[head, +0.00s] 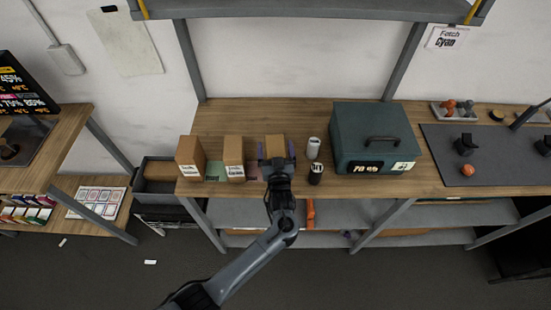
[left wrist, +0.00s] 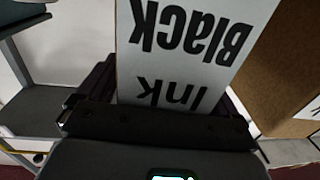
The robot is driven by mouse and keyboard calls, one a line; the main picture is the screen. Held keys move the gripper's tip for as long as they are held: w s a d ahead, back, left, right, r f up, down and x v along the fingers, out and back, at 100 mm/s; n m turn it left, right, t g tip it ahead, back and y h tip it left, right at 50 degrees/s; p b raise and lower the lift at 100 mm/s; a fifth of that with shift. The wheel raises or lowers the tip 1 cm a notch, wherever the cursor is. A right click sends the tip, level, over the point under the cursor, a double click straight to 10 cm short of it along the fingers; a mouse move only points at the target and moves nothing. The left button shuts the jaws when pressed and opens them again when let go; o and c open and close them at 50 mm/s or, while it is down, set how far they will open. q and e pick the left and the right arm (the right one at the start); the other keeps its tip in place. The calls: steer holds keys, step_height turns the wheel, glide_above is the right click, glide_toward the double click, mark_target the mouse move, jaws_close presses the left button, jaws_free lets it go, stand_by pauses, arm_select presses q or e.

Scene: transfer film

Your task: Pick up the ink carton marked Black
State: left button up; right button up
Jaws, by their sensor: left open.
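The ink carton marked Black (left wrist: 190,45) fills the middle of the left wrist view. Its white label reads "Black Ink" upside down. In the head view, its brown top (head: 275,145) shows behind my left gripper, at the right end of a row of cartons, and its front is mostly hidden. My left gripper (head: 277,160) is open at the front of this carton. In the left wrist view the carton stands between the gripper's dark fingers; I cannot tell whether either touches it. My right gripper is not in view.
Two similar cartons, a middle one (head: 234,150) and a left one (head: 190,152), stand on the wooden bench (head: 300,113). A white canister (head: 313,147) and a dark one (head: 316,175) stand close on the right. A teal box (head: 372,135) stands beyond them.

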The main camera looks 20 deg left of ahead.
arm_select(q)
jaws_close()
steer(key=shift+r, duration=0.1)
stand_by(0.4)
